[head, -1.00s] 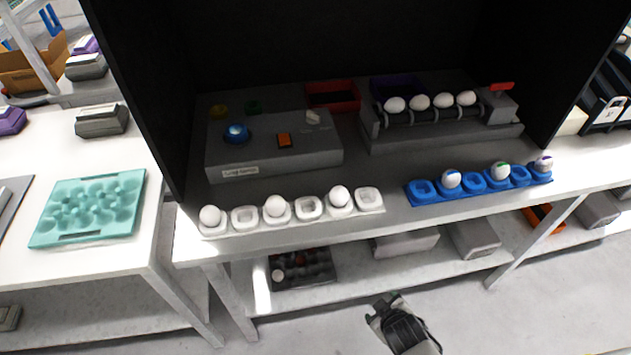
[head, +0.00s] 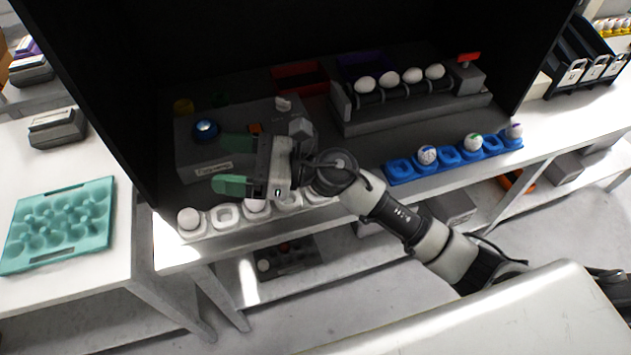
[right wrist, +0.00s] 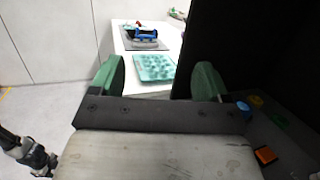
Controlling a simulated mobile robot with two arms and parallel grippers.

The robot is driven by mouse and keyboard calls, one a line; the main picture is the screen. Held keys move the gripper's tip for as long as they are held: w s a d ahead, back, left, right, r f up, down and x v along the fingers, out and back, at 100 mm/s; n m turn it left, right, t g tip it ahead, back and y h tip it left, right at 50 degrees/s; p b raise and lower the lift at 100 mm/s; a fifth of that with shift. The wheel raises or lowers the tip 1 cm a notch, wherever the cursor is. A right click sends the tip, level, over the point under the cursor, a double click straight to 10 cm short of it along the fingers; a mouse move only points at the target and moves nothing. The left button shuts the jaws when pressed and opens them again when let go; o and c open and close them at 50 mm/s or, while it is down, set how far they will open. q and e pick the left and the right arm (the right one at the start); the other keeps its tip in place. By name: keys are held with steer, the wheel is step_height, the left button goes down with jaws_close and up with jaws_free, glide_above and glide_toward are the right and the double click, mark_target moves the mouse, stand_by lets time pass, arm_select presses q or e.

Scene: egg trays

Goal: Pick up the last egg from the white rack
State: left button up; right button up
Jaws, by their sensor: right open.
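The white rack (head: 226,226) lies along the front edge of the bench. One white egg (head: 190,218) sits in its left end cup. Another egg (head: 255,205) sits near the middle, partly hidden by my right gripper. The right part of the rack is mostly behind my right arm, so an egg there cannot be made out clearly. My right gripper (head: 221,164) is open and empty, with green fingers pointing left above and behind the rack. Its fingers also show spread apart in the right wrist view (right wrist: 158,76). My left gripper is not in view.
A blue rack (head: 400,180) with three marked eggs lies to the right. Behind are a grey button box (head: 205,167) and a roller unit (head: 410,112) holding several white eggs. A teal tray (head: 62,225) lies on the left table. Dark walls enclose the bench.

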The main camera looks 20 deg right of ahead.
steer(key=d+f+n+g+h, duration=0.3)
steer(key=f+n+g+h, duration=0.35)
steer(key=n+h, duration=0.55)
steer(key=w+d+n+h, duration=0.2)
steer(key=d, duration=0.2)
steer(key=w+d+f+n+t+h, duration=0.1)
steer(key=w+d+n+h, duration=0.1)
steer(key=d, duration=0.3)
steer(key=w+d+n+h, duration=0.2)
steer(key=d+n+h, duration=0.1)
steer(key=d, duration=0.1)
steer(key=shift+d+f+h, duration=0.25)
steer(key=shift+d+h, duration=0.05)
steer(key=shift+d, duration=0.1)
step_height(320, 180, down, 5)
steer(key=shift+r+p, duration=0.15)
steer(key=shift+p, duration=0.55)
steer(key=f, duration=0.1)
steer(key=f+p, duration=0.1)
steer(key=f, duration=0.1)
steer(key=f+p, duration=0.1)
steer(key=f, duration=0.1)
steer(key=shift+w+a+f, duration=0.1)
steer(key=shift+a+f, duration=0.1)
steer(key=shift+a, duration=0.2)
steer(key=shift+f, duration=0.2)
steer(key=c, duration=0.7)
